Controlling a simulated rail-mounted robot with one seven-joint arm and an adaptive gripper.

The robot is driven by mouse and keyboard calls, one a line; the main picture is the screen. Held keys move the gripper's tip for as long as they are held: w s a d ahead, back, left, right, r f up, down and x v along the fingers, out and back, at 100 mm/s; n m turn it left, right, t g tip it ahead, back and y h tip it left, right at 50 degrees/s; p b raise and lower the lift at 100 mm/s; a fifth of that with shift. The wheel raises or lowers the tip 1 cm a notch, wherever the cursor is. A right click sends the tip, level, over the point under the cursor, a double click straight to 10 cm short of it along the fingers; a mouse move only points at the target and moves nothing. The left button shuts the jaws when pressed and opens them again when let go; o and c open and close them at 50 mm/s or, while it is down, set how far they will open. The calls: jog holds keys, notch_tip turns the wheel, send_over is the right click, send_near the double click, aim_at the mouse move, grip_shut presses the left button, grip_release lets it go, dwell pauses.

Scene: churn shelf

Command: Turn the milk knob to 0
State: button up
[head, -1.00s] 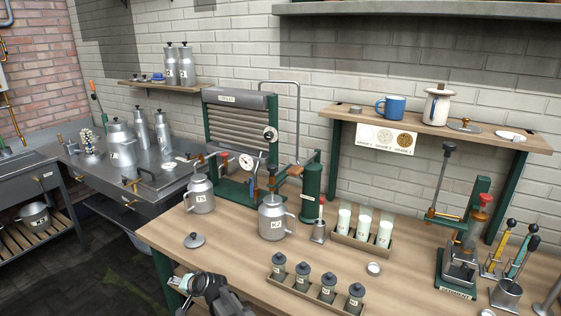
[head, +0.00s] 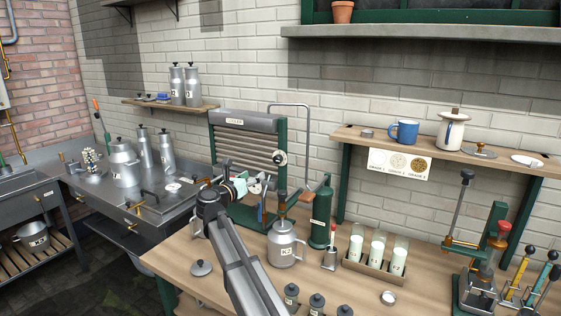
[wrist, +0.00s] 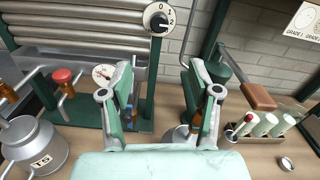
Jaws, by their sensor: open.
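A round white dial (wrist: 159,19) with a black knob and the figures 0, 1 and 2 sits on the cooler's green right-hand post, at the top of the wrist view. The same dial shows in the head view (head: 279,159). I see no "milk" label on it, and I cannot tell surely which figure the knob points to. My gripper (wrist: 160,78) is open and empty, its fingers apart below the dial and not touching it. In the head view my gripper (head: 238,187) is in front of the cooler (head: 243,145), left of and below the dial.
A red knob (wrist: 62,75) and a gauge (wrist: 102,73) are left of my fingers. A can marked T5 (wrist: 35,145) stands lower left. A can marked K2 (head: 285,244), a green cylinder (head: 320,215) and a rack of milk glasses (head: 374,266) stand on the bench.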

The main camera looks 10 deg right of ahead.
aim_at(276, 160)
jog(key=p+x, duration=0.5)
jog(key=x, duration=1.1)
jog(key=shift+a, duration=0.15)
jog(key=shift+x, duration=0.8)
jog(key=shift+f, duration=0.1)
jog(key=c, duration=1.2)
